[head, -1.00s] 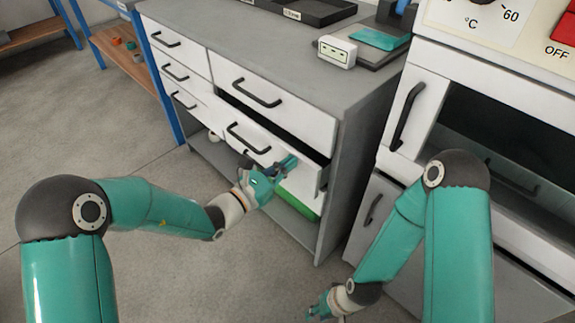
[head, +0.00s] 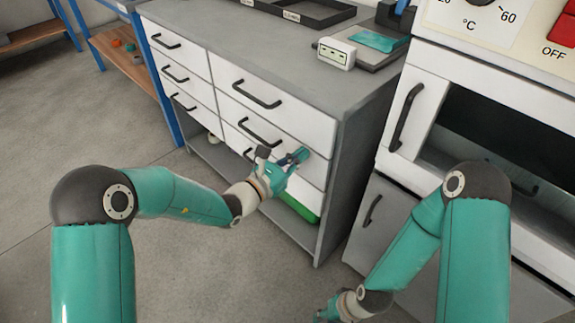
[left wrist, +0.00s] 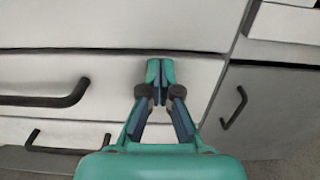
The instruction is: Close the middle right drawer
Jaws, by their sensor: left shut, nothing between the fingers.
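The middle right drawer (head: 262,122) is a white front with a black bar handle in the grey cabinet. It looks flush or nearly flush with the fronts around it; a thin dark seam shows above it in the left wrist view (left wrist: 112,78). My left gripper (head: 302,153) is shut and empty, its fingertips at the right end of this drawer front, right of the handle. In the left wrist view the fingertips (left wrist: 160,64) meet and appear to touch the front. My right gripper (head: 325,314) is low at the bottom edge, partly cut off; its jaws are unclear.
The top right drawer (head: 300,112) and the left column drawers look shut. A green item (head: 300,208) shows low in the cabinet. An oven-like appliance (head: 480,130) stands at the right. A tray (head: 315,12) and a small white device (head: 337,52) are on the cabinet top.

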